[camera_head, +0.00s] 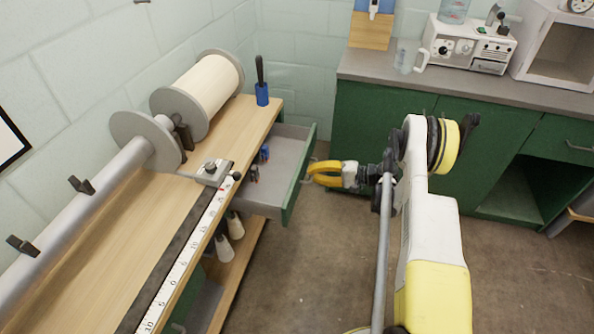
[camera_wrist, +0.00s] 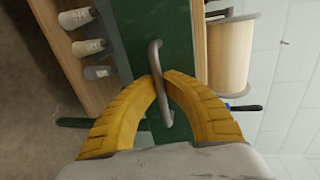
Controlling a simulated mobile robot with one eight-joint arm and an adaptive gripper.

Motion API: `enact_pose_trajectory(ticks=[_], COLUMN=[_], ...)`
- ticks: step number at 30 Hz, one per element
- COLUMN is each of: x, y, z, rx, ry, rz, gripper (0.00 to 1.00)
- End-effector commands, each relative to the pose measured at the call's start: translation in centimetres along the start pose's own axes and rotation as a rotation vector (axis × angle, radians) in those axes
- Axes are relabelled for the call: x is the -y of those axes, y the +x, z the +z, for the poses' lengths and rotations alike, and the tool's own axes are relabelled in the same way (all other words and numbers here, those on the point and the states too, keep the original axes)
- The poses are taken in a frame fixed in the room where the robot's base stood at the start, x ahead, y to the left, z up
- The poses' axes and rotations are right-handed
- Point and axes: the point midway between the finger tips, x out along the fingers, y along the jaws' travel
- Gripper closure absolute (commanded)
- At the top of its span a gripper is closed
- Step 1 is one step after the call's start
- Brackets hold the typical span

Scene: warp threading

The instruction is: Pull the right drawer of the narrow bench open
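The right drawer (camera_head: 289,150) of the narrow bench (camera_head: 130,232) stands pulled out at the bench's far end, with its grey inside showing. Its green front (camera_wrist: 150,20) carries a curved metal handle (camera_wrist: 154,52). My gripper (camera_head: 312,172) is at this handle, on the outer side of the drawer front. In the wrist view my gripper (camera_wrist: 161,78) has its two yellow fingers closed in on the handle from both sides, with the bar between the tips. The handle is mostly hidden by the fingers in the head view.
Small blue and dark items (camera_head: 264,153) lie in the drawer. White cones (camera_head: 235,226) stand on the shelf below. A green counter (camera_head: 380,125) stands behind. Floor (camera_head: 300,285) is open in front.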

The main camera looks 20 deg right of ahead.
Motion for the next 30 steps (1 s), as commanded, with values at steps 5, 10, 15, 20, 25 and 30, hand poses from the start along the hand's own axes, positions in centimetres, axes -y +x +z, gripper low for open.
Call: enact_pose_trajectory(ticks=[5, 10, 15, 20, 25, 30], x=[-0.3, -0.4, -0.4, -0.4, -0.4, -0.4], y=[-1.7, -2.2, -2.2, -2.1, -3.1, -6.4], z=[0.0, 0.0, 0.0, 0.0, -0.1, -0.1], rx=[-0.001, -0.001, 0.000, 0.000, -0.002, -0.004], ry=[0.000, -0.001, -0.001, 0.000, 0.000, 0.000], rz=[-0.001, -0.002, -0.001, -0.001, -0.001, -0.001], gripper=[1.00, 0.92, 0.68, 0.68, 0.68, 0.68])
